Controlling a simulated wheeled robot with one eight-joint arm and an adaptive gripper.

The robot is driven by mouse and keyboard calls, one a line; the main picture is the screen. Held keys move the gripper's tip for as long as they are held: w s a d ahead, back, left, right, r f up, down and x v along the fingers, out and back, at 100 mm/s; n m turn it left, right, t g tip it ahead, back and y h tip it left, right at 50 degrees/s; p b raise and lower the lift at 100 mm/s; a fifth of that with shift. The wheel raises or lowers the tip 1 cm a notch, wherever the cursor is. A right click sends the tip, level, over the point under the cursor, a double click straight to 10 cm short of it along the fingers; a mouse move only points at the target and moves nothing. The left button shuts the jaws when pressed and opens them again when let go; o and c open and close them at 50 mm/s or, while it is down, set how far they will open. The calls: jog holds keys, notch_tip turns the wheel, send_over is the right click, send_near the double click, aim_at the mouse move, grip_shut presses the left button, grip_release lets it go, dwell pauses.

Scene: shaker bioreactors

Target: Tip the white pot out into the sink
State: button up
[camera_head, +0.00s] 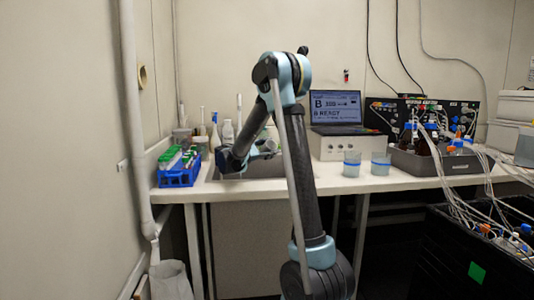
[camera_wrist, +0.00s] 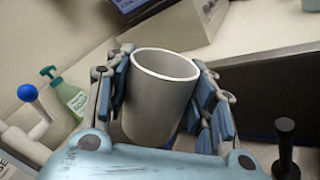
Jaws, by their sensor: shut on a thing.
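The white pot (camera_wrist: 150,105) is between the fingers of my gripper (camera_wrist: 163,75) in the wrist view. The gripper is shut on its sides. Its round mouth shows, with a pale inside; I cannot tell whether anything lies deeper in it. The pot leans differently in the picture from the upright bottle behind, so it looks tilted. In the head view my gripper (camera_head: 233,158) is low over the sink (camera_head: 278,168) in the counter, and my arm mostly hides the pot. A dark wall of the sink (camera_wrist: 268,78) shows at right in the wrist view.
A blue rack (camera_head: 178,177) of tubes stands left of the sink. Bottles, among them a green pump bottle (camera_wrist: 72,98), stand behind it. A laptop (camera_head: 336,110) on a white box and two beakers (camera_head: 352,165) (camera_head: 381,164) stand to the right.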

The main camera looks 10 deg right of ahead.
jog(key=shift+s+d+r+m, duration=0.25)
jog(key=shift+s+r+m, duration=0.15)
jog(key=shift+s+m, duration=0.1)
jog(key=shift+s+d+r+m, duration=0.2)
jog(key=shift+s+m, duration=0.05)
jog(key=shift+m, duration=0.3)
jog(key=shift+s+d+r+m, duration=0.15)
jog(key=shift+s+r+m, duration=0.1)
jog(key=shift+m, duration=0.3)
jog(key=shift+s+d+f+m, duration=0.1)
jog(key=shift+s+m, duration=0.05)
jog(key=shift+m, duration=0.85)
jog(key=shift+s+d+f+m, duration=0.1)
jog(key=shift+s+m, duration=0.1)
jog(key=shift+m, duration=0.8)
jog(key=shift+s+d+f+m, duration=0.1)
jog(key=shift+s+m, duration=0.05)
jog(key=shift+m, duration=0.85)
jog(key=shift+s+d+r+m, duration=0.1)
jog(key=shift+s+m, duration=0.05)
jog(key=shift+m, duration=0.45)
jog(key=shift+s+d+r+m, duration=0.1)
jog(key=shift+m, duration=0.5)
jog(key=shift+a, duration=0.1)
